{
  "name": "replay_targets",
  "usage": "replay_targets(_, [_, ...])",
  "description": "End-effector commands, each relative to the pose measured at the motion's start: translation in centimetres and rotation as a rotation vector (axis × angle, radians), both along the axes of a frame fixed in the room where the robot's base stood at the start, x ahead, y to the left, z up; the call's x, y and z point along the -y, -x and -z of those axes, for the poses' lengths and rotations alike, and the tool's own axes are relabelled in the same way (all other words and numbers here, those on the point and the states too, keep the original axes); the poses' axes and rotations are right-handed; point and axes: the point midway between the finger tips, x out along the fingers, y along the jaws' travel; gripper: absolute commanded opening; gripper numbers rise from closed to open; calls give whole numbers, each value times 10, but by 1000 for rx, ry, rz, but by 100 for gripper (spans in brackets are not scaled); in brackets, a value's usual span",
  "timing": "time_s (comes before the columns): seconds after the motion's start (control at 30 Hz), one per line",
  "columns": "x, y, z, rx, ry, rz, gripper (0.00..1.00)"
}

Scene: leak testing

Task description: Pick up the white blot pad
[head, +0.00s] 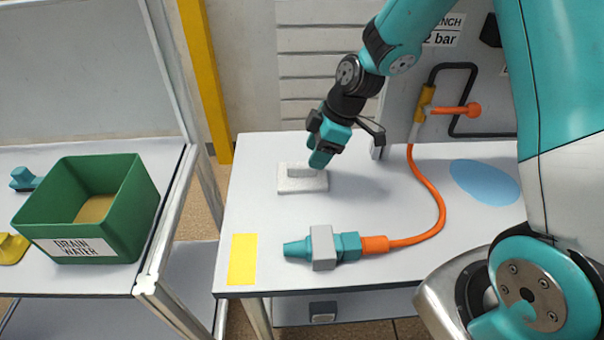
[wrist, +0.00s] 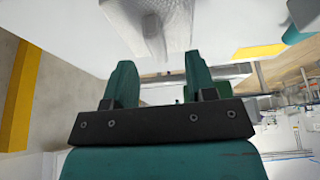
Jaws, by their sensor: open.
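The white blot pad (head: 302,182) lies flat on the white bench top, with a raised grip block on its upper face. My gripper (head: 318,160) is at the pad's right upper side in the head view, its fingers pointing down close to the grip block. In the wrist view the pad (wrist: 165,22) shows at the top, beyond the open fingers of my gripper (wrist: 158,82). Nothing is between the fingers. I cannot tell whether a finger touches the pad.
A teal and orange hose fitting (head: 322,248) lies on the bench front, its orange hose (head: 440,200) curving back. A yellow patch (head: 243,260) and a blue patch (head: 485,181) mark the bench. A green drain water box (head: 130,225) stands on the left table, across a gap.

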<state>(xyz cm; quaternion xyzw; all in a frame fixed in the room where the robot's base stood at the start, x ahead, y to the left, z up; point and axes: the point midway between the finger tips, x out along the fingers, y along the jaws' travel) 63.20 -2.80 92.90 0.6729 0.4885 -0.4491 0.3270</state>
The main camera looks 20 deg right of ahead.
Motion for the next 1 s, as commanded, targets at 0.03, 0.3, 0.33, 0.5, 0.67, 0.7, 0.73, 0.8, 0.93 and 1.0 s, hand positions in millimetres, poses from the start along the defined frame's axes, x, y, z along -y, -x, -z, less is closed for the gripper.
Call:
replay_targets(0.03, [-2,-1,4,-4,0,-2,51])
replay_targets(0.3, [-17,-10,39,-4,0,-1,51])
replay_targets(0.33, [-18,-11,41,-4,0,-1,51])
replay_targets(0.5, [-19,-12,45,0,0,1,51])
replay_targets(0.67, [-19,-12,45,-1,0,1,40])
replay_targets(0.7, [-19,-12,45,-1,0,1,30])
replay_targets(0.73, [-19,-12,45,-1,0,1,24])
replay_targets(0.8, [-19,-12,45,-1,0,1,7])
replay_targets(0.93, [-19,-12,45,-1,0,1,0])
replay_targets(1.0, [-19,-11,45,-1,0,1,0])
